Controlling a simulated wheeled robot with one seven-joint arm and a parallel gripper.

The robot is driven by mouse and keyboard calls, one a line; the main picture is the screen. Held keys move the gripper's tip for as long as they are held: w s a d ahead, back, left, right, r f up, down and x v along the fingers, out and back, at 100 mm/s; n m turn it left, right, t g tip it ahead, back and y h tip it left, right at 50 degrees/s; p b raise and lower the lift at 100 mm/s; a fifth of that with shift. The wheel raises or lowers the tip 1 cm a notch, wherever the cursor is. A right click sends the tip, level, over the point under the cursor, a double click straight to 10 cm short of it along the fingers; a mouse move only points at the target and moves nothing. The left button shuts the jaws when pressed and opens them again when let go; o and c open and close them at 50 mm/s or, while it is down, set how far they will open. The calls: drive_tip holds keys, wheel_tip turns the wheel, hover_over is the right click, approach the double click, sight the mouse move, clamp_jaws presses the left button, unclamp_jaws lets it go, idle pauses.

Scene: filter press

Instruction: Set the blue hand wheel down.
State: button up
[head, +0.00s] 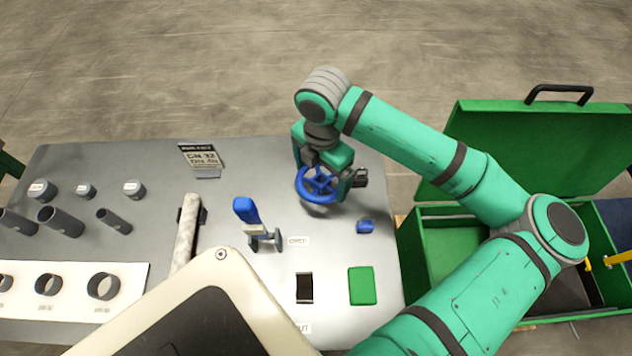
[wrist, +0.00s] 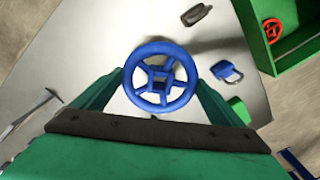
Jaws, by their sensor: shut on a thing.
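The blue hand wheel (head: 318,183) is a spoked ring held in my gripper (head: 326,170) over the back right part of the grey table (head: 240,160). In the wrist view the wheel (wrist: 160,77) sits between the two green fingers of my gripper (wrist: 160,95), which are shut on it. A shadow lies on the table beneath the wheel, and it seems to be held above the surface. The exact gap cannot be told.
A blue padlock-like piece (head: 365,226), a green block (head: 362,286) and a blue-handled tool (head: 247,212) are on the table near the wheel. A sign (head: 201,158) stands at the back. The open green crate (head: 425,268) is to the right; a red wheel (wrist: 272,31) lies in it.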

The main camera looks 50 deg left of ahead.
sight(314, 181)
drive_tip(key=a+f, duration=0.2)
drive_tip(key=f, duration=0.1)
drive_tip(key=shift+w+a+f, duration=0.3)
drive_tip(key=shift+w+a, duration=0.05)
drive_tip(key=shift+a, duration=0.05)
drive_tip(key=shift+a+f, duration=0.15)
drive_tip(key=shift+f, duration=0.75)
drive_tip(key=shift+a+f, duration=0.1)
drive_tip(key=shift+f, duration=0.8)
drive_tip(key=shift+f, duration=0.15)
drive_tip(key=o, duration=1)
wheel_tip(314, 181, up, 12)
